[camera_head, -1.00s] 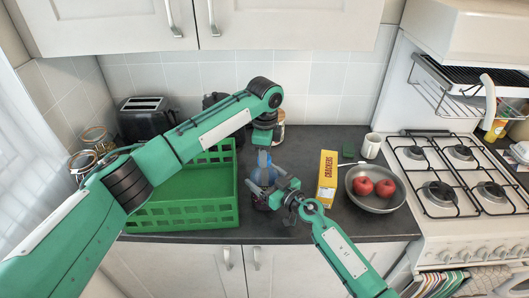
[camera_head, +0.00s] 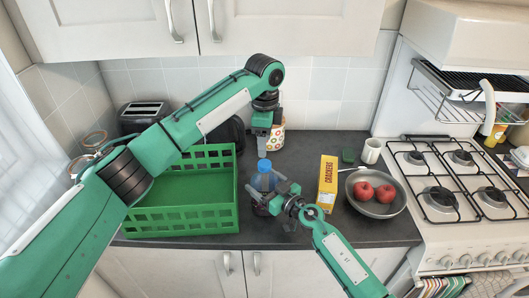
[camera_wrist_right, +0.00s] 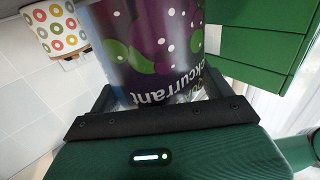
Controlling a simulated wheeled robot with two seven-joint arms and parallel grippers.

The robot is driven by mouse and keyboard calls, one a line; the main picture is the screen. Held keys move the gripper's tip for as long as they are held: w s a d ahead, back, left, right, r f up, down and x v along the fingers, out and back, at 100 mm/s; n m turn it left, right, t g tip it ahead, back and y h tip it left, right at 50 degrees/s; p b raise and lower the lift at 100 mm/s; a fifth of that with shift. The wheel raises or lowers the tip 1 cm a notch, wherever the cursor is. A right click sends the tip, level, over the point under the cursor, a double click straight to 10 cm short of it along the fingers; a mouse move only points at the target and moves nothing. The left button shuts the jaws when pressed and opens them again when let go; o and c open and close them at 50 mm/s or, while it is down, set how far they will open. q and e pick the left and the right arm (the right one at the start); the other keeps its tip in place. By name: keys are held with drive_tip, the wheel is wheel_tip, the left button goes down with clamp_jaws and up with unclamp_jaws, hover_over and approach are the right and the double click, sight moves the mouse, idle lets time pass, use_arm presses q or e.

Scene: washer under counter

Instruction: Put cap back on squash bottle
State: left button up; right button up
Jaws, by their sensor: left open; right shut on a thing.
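My right gripper (camera_head: 272,198) is shut around the bottle's body. In the right wrist view the purple and green blackcurrant label (camera_wrist_right: 155,50) lies between the fingers. My left gripper (camera_head: 262,149) is open and empty, pointing down just above the cap and apart from it. The bottle's lower part is partly hidden by my right gripper.
A green crate (camera_head: 180,222) stands close left of the bottle. The yellow crackers box (camera_head: 327,184) and a pan (camera_head: 376,208) with red apples are to the right. A patterned canister (camera_head: 279,138) and a toaster (camera_head: 143,115) stand behind. A white mug (camera_head: 371,150) is at the back right.

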use_arm(q)
wheel_tip(320, 180, up, 5)
drive_tip(key=shift+r, duration=0.1)
idle(0.3)
use_arm(e)
drive_tip(key=o, duration=1.8)
use_arm(q)
drive_tip(key=shift+r+p, duration=0.35)
drive_tip(key=shift+p, duration=0.1)
use_arm(e)
drive_tip(key=v, duration=1.4)
drive_tip(key=shift+w, duration=0.1)
